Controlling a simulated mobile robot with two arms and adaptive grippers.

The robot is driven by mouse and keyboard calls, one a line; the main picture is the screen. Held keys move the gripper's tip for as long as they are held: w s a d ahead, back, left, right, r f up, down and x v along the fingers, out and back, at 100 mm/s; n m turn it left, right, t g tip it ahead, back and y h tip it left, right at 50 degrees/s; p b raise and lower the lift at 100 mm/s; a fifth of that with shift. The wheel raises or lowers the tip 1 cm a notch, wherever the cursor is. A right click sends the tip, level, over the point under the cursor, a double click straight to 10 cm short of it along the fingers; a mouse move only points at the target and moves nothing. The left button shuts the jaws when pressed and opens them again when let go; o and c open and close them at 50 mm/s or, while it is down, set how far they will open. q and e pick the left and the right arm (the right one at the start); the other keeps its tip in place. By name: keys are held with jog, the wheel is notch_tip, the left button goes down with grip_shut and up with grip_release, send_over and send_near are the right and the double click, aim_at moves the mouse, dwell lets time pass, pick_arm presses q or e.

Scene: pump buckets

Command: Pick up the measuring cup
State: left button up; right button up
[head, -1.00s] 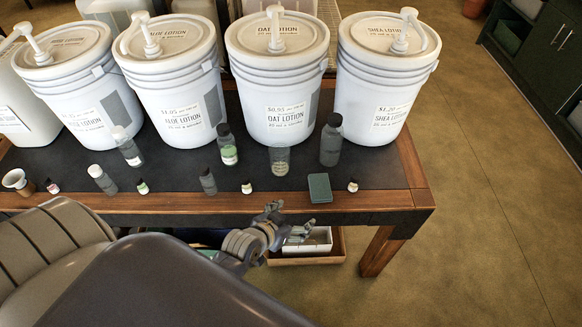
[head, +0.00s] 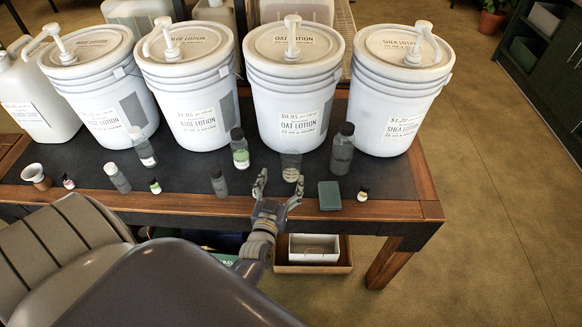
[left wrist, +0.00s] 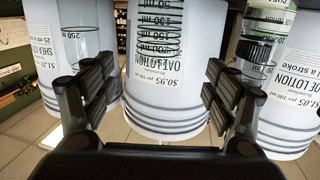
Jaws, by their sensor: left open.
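The measuring cup (head: 291,163) is a clear cup with printed marks, standing on the dark table mat in front of the oat lotion bucket. In the left wrist view, which is upside down, the cup (left wrist: 160,32) shows its ml scale in front of the bucket's label. My left gripper (head: 280,190) is open and empty at the table's front edge, fingers pointing toward the cup. In the left wrist view the gripper (left wrist: 160,78) has its fingers spread on either side of the cup's line, and no contact shows. My right gripper is in neither view.
A green-labelled bottle (head: 240,150) stands left of the cup and a dark bottle (head: 343,150) right of it. A green block (head: 329,195) and a small bottle (head: 362,193) are near the front edge. Large lotion buckets (head: 295,95) line the back.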

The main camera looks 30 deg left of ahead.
pick_arm(q)
jog(key=b, duration=0.2)
send_near(293, 150)
jog(key=shift+w+a+f, duration=0.25)
jog(key=shift+w+a, duration=0.05)
jog(key=shift+w, duration=0.4)
jog(key=b+x, duration=0.2)
jog(key=x, duration=0.3)
jog(key=shift+d+r, duration=0.1)
jog(key=shift+r, duration=0.1)
jog(key=shift+w, duration=0.35)
jog(key=shift+r, duration=0.1)
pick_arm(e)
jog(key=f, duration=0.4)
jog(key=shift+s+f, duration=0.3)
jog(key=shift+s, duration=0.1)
pick_arm(q)
jog(key=shift+s, duration=0.1)
jog(key=shift+c, duration=0.3)
jog(key=c, duration=1.3)
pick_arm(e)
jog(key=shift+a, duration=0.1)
